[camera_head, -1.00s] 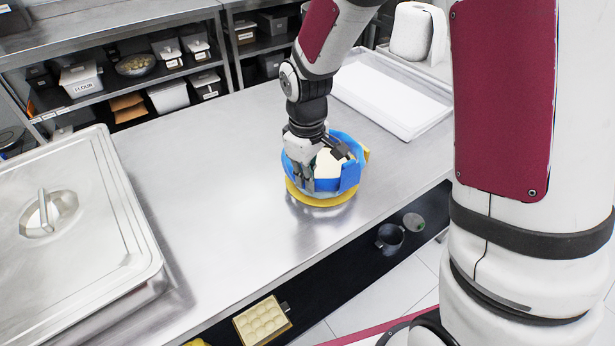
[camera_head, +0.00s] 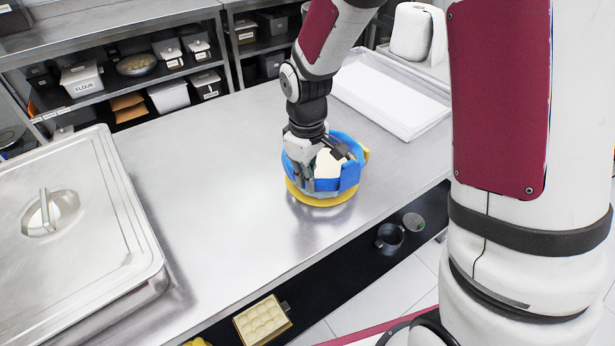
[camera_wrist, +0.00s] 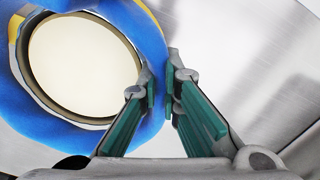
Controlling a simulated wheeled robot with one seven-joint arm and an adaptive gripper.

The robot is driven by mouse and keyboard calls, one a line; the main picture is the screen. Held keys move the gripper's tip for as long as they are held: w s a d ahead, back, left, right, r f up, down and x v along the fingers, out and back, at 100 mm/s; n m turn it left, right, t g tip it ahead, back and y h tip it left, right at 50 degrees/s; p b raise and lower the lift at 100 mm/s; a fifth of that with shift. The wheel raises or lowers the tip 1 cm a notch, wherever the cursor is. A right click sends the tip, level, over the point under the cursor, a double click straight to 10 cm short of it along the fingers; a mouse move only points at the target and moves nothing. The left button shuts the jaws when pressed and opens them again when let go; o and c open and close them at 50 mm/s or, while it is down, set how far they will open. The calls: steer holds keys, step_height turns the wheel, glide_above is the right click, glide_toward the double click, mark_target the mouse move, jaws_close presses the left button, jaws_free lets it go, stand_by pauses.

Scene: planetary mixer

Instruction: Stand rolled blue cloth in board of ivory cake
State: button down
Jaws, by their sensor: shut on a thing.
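The rolled blue cloth (camera_head: 326,185) forms an upright ring around the ivory cake (camera_head: 328,164) on the round yellow board (camera_head: 320,200). A bit of yellow board (camera_wrist: 14,28) shows at the upper left. My gripper (camera_head: 309,180) points down at the left front side of the ring. In the wrist view its green-padded fingers (camera_wrist: 160,88) are closed on the cloth wall. The far side of the ring is partly hidden by my wrist.
A large lidded steel pan (camera_head: 75,215) stands at the left. A white-lined tray (camera_head: 390,95) lies behind right, with a paper roll (camera_head: 411,32) beyond it. The steel table (camera_head: 225,170) is clear between pan and cake. Its front edge is close to the board.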

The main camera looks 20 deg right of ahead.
steer(key=shift+f, duration=0.2)
stand_by(0.4)
steer(key=shift+r, duration=0.2)
stand_by(0.4)
steer(key=c, duration=1.7)
jaws_free()
step_height(320, 180, up, 12)
